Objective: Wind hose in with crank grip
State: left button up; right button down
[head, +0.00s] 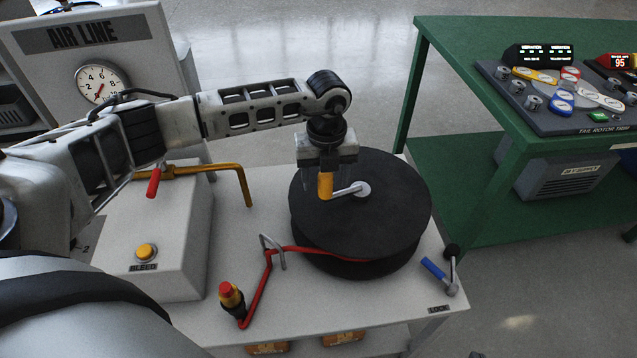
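A black hose reel (385,225) lies flat on the white bench (300,306). A grey crank arm (347,191) runs from its hub (361,189) to a yellow crank grip (325,186). My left gripper (325,172) points down over the crank grip, with its fingers at the grip's upper part; it looks closed around it. The red hose (320,250) leaves the reel, passes a wire guide (272,250) and ends at a red and yellow nozzle (231,298) near the front edge. My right gripper is not in view.
A blue-handled lock lever (434,269) stands by the bench's right corner. The bleed box (150,240) with a yellow button and the air line gauge panel (95,50) are at left. A green table (480,100) with a tail rotor trim panel stands right.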

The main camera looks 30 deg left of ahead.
pick_arm(q)
jog(key=c, duration=0.8)
jog(key=shift+w+a+f+b, duration=0.1)
jog(key=shift+w+a+b, duration=0.8)
jog(key=shift+w, duration=0.2)
jog(key=shift+w+a, duration=0.2)
jog(key=shift+w, duration=0.05)
jog(key=shift+w+a+b, duration=0.1)
jog(key=shift+w+b, duration=0.2)
jog(key=shift+b, duration=0.15)
jog(key=shift+w+a+b, duration=0.25)
jog(key=shift+w+b, duration=0.5)
jog(key=shift+w, duration=0.2)
jog(key=shift+w+a, duration=0.15)
jog(key=shift+w, duration=0.25)
